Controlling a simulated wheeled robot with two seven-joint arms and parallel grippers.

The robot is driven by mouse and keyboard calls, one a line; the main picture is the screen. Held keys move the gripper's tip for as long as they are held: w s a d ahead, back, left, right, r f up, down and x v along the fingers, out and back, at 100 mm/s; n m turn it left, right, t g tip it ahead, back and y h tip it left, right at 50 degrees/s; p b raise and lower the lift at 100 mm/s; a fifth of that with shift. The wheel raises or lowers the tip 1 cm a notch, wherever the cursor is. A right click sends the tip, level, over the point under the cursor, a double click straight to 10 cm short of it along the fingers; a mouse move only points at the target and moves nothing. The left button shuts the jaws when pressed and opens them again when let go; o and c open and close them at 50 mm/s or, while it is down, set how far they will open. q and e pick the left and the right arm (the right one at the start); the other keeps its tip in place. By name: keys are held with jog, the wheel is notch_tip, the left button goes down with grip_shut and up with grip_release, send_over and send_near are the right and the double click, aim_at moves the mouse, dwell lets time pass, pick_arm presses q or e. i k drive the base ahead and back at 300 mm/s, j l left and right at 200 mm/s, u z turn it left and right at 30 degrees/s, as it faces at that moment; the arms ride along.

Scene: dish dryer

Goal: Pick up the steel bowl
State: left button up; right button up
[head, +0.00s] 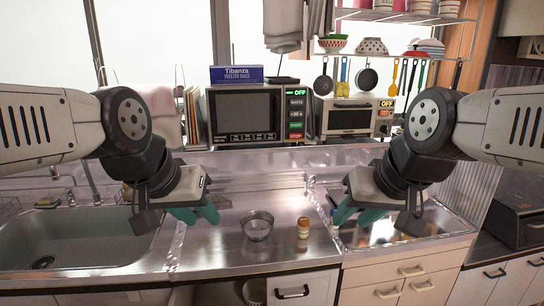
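The steel bowl (257,229) stands upright on the steel counter (232,260), near the middle of the head view. It looks empty. My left gripper (198,215) has teal fingers and hangs to the left of the bowl, apart from it. Its fingers look spread with nothing between them. My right gripper (353,215) is to the right of the bowl, beyond a small jar, and also looks open and empty. Neither gripper touches the bowl.
The small brown jar with a pale lid (303,228) stands right of the bowl. A sink (85,236) lies at the left. A microwave (242,114) and a toaster oven (349,117) stand behind. The counter in front of the bowl is clear.

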aim_at(256, 224)
jog(key=k+j+z, duration=0.1)
jog(key=j, duration=0.35)
jog(key=k+j+z, duration=0.15)
jog(key=j, duration=0.3)
jog(key=k+j+z, duration=0.1)
jog(key=j, duration=0.35)
jog(key=k+j+z, duration=0.1)
jog(key=k+j, duration=0.15)
jog(key=j, duration=0.15)
jog(key=k+j+z, duration=0.1)
jog(key=j, duration=0.3)
jog(key=k+j+z, duration=0.15)
jog(key=k+j, duration=0.15)
